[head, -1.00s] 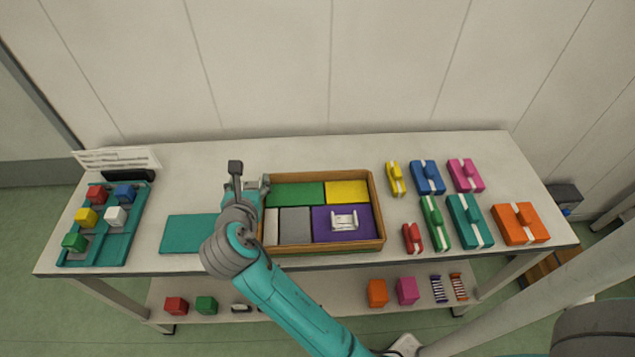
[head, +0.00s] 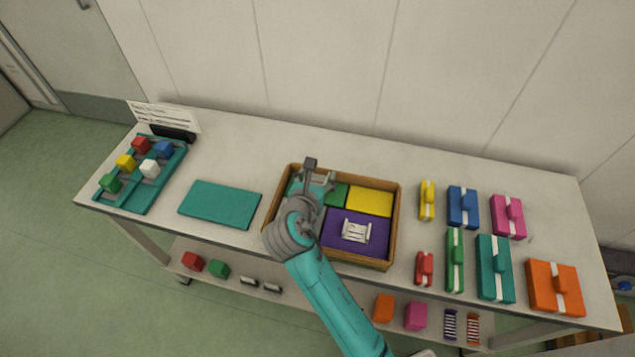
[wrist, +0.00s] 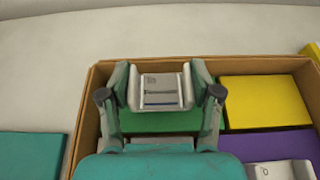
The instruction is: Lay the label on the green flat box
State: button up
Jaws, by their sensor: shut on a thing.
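The green flat box (head: 339,192) lies at the back left of the wooden tray, partly hidden by my arm. It also shows in the wrist view (wrist: 160,123), below and beyond my fingers. My gripper (head: 318,181) is over the tray's back left part. It is shut on a pale label (wrist: 163,87) with dark lines, held between the two fingers above the green box. The label appears apart from the box, though the exact gap cannot be told.
The wooden tray (head: 396,213) has raised walls around the boxes. A yellow box (head: 370,200) and a purple box (head: 340,242), bearing a white piece (head: 356,231), lie beside the green one. A teal mat (head: 220,204) lies left; several colored boxes stand right.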

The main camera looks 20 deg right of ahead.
aim_at(316, 182)
jog(key=shift+f, duration=1.45)
jog(key=shift+f, duration=0.15)
jog(key=o, duration=0.7)
jog(key=shift+o, duration=0.2)
jog(key=v, duration=1.2)
jog(key=shift+r, duration=0.2)
jog(key=shift+a, duration=0.1)
